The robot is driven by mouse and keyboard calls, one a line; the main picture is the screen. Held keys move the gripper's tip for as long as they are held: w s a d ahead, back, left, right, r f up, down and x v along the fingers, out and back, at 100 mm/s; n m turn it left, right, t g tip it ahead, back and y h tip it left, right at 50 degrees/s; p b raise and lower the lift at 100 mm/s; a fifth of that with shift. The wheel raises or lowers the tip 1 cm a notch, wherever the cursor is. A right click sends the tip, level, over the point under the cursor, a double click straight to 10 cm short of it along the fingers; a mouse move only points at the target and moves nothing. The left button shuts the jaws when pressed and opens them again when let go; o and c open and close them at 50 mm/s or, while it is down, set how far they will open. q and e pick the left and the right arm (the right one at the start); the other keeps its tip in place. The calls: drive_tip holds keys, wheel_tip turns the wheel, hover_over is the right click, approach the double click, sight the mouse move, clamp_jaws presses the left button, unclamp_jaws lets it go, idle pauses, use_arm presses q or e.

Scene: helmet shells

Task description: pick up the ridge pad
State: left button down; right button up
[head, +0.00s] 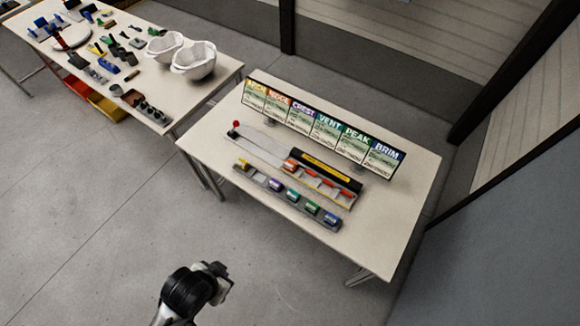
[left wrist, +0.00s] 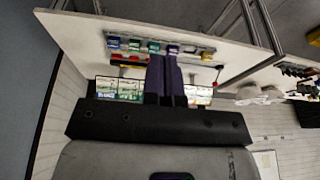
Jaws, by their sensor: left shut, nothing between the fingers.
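The ridge pad appears to be the small orange-red block (head: 290,165) on the long grey and black fixture (head: 248,148) on the right table, matching the orange card in the sign. In the left wrist view I cannot make it out; the fingers cover part of the fixture. My left gripper (left wrist: 171,58) is shut and empty, its two dark fingers side by side in front of the table. In the head view my left arm's end is at the bottom, off the table's near side and apart from the pad. My right gripper is not in view.
A grey strip in front of the fixture holds yellow (head: 242,164), purple (head: 276,185), teal, green and blue (head: 331,219) blocks. A labelled sign board (head: 318,133) stands behind. The left table (head: 205,97) carries white helmet shells (head: 195,62) and clutter. Floor between is clear.

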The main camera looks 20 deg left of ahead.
use_arm(q)
drive_tip(key=c, duration=1.8)
unclamp_jaws()
drive_tip(key=shift+c, duration=0.2)
drive_tip(key=o, duration=1.6)
